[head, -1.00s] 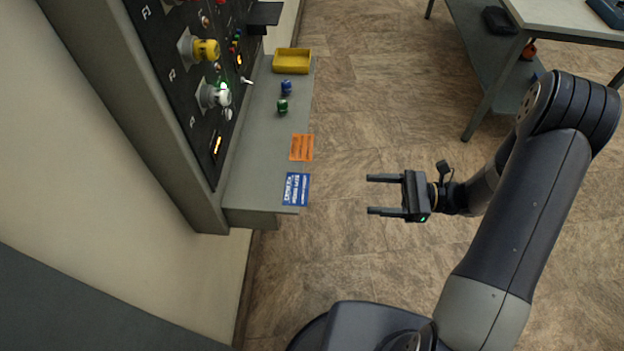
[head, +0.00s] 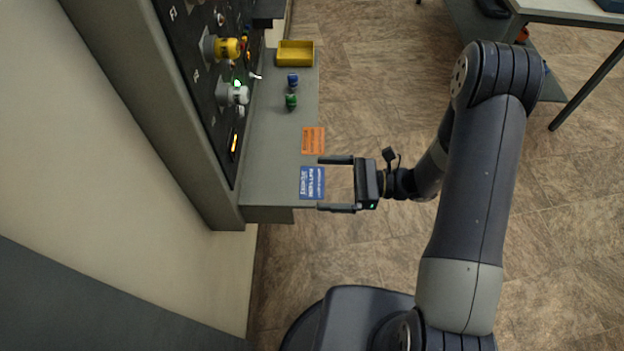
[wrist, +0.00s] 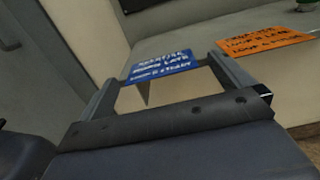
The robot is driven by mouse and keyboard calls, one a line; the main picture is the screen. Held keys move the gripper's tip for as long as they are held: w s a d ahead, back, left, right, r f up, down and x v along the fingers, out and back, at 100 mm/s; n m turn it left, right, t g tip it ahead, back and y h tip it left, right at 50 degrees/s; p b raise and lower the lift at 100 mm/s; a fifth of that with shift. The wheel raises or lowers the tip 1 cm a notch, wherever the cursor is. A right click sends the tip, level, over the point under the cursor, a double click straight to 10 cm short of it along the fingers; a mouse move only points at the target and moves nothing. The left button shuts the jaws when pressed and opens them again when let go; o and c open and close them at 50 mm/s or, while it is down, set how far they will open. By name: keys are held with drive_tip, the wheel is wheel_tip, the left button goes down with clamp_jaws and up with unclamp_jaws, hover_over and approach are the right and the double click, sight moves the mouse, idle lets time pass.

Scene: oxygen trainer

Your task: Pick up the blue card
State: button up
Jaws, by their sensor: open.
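The blue card (head: 312,183) with white lettering lies at the near right edge of the grey shelf (head: 262,150). In the wrist view the blue card (wrist: 163,65) appears just beyond the fingertips, between them. My gripper (head: 321,183) is open, its two fingers pointing left, one above and one below the card in the head view. The fingertips are at the card's right side, and nothing is held. I cannot tell the exact height of the fingers over the shelf.
An orange card (head: 313,140) lies close beside the blue one. A green knob (head: 291,101), a blue knob (head: 292,80) and a yellow tray (head: 295,54) are farther along the shelf. The dark control panel (head: 208,95) rises at the left. Open floor lies to the right.

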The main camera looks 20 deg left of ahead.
drive_tip(key=c, duration=1)
drive_tip(key=shift+o, duration=0.2)
